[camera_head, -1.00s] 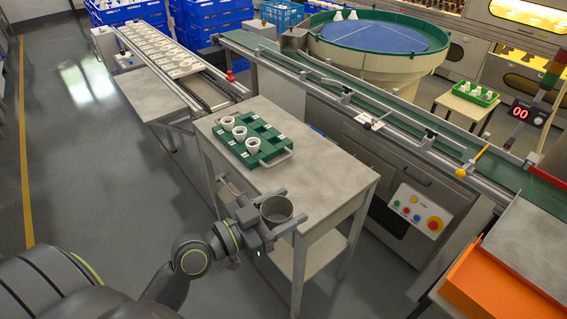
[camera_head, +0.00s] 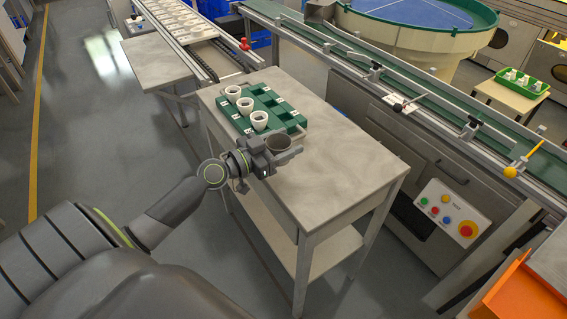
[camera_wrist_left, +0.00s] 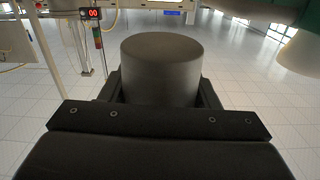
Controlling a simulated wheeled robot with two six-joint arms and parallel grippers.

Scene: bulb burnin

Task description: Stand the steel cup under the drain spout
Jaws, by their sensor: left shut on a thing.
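My left gripper (camera_head: 284,151) is shut on the steel cup (camera_head: 278,143), a short grey open-topped cylinder. In the head view the gripper holds it upright at the left edge of the steel table, close to the near corner of the green tray. I cannot tell how high it is above the table. In the left wrist view the cup (camera_wrist_left: 160,75) stands between the fingers and shows a flat dark end face. I cannot make out a drain spout in either view. My right gripper is not in view.
The green tray (camera_head: 290,119) holds several white cups, one of them (camera_head: 259,120) near the steel cup. The table's front part (camera_head: 335,185) is bare. A green conveyor (camera_head: 430,98) runs behind, with a button panel (camera_head: 447,212) below it. An orange bin (camera_head: 520,297) is at lower right.

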